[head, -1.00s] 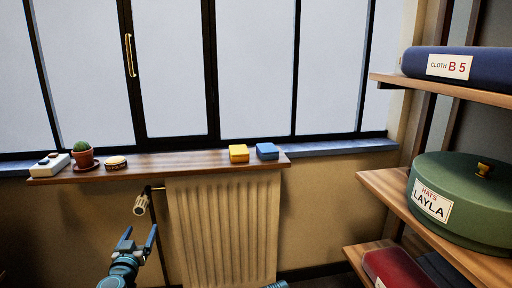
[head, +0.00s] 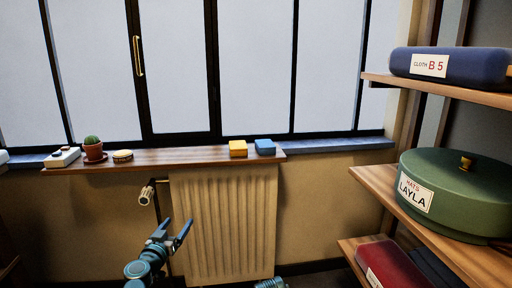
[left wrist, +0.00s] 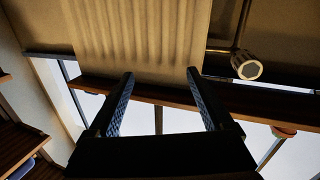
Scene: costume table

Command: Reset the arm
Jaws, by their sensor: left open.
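My left gripper (head: 173,232) is in the lower middle of the head view, in front of the radiator (head: 225,225) and below the wooden shelf board over it. Its two fingers are apart with nothing between them. In the left wrist view the two fingers (left wrist: 160,100) stand wide apart, with the radiator (left wrist: 140,35) beyond them. Only a small blue-grey piece of my right arm shows at the bottom edge of the head view. My right gripper cannot be made out.
The wooden shelf board (head: 200,158) holds a cactus pot (head: 94,150), a round tin (head: 123,156), a white box (head: 62,157), a yellow block (head: 238,149) and a blue block (head: 265,147). A radiator valve (head: 147,194) is near my gripper. Shelves with a green hat box (head: 455,190) stand right.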

